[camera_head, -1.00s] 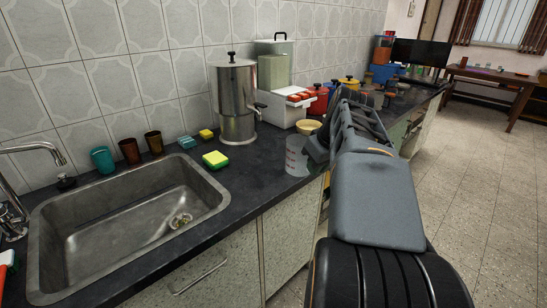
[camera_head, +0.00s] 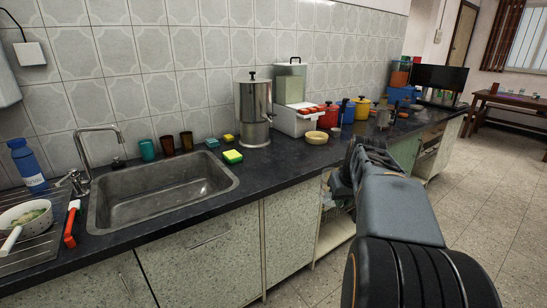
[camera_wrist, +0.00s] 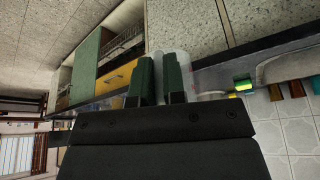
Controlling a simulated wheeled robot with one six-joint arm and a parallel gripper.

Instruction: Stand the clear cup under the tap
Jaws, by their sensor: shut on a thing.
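The clear cup (camera_wrist: 185,60) shows in the wrist view as a pale see-through shape around and behind the two dark green fingers of my gripper (camera_wrist: 159,64). The gripper is shut on it. In the head view my arm hides the cup, and only part of the gripper (camera_head: 341,186) shows at the counter's front edge. The sink tap (camera_head: 97,132) is a curved steel spout over the left part of the sink (camera_head: 165,190). A tall steel dispenser (camera_head: 254,112) with a small spout low on its right side stands right of the sink.
A teal tumbler (camera_head: 147,149) and two brown tumblers (camera_head: 167,145) stand behind the sink. Sponges (camera_head: 232,156) lie right of it. The front counter strip (camera_head: 265,178) is clear.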

